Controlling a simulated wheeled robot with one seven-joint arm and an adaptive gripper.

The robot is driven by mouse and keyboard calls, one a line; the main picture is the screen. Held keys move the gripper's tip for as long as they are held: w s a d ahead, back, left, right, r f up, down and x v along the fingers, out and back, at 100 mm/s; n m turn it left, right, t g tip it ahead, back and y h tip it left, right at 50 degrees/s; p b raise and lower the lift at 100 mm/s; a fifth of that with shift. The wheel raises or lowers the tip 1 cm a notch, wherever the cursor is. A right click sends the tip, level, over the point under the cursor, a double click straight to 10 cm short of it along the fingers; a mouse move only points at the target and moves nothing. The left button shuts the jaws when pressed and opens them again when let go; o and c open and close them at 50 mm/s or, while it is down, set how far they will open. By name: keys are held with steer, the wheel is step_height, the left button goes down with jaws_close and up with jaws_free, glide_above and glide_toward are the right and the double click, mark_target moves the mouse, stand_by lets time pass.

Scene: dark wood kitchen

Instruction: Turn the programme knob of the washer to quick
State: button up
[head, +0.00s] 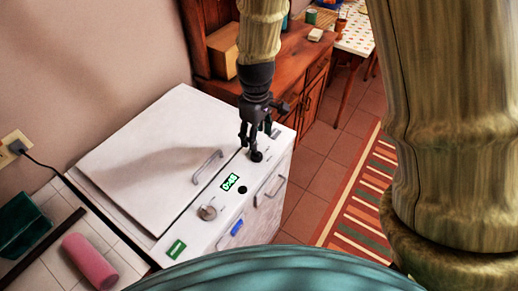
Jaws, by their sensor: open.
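The white washer (222,236) stands against the wall with its top lid closed. A round pale knob (208,212) sits on its front top strip, left of a small lit green display (230,182). No readable programme marks show around this knob, so its setting cannot be told. My gripper (249,150) is open and points down over the right end of the strip. It is apart from the pale knob, up and to the right of it in the picture. A dark round part (257,156) shows at its fingertips; I cannot tell whether they touch it.
A lid handle (207,167) rises close left of my gripper. A black button (243,191), a green label (176,249) and a blue piece (236,228) are on the washer. A pink cylinder (88,262) lies on the tiled counter at left. A wooden cabinet (272,62) stands behind.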

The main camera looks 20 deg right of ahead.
mark_target(257, 153)
steer(key=shift+f+p, duration=0.9)
steer(key=shift+f, duration=3.05)
steer(key=c, duration=1.1)
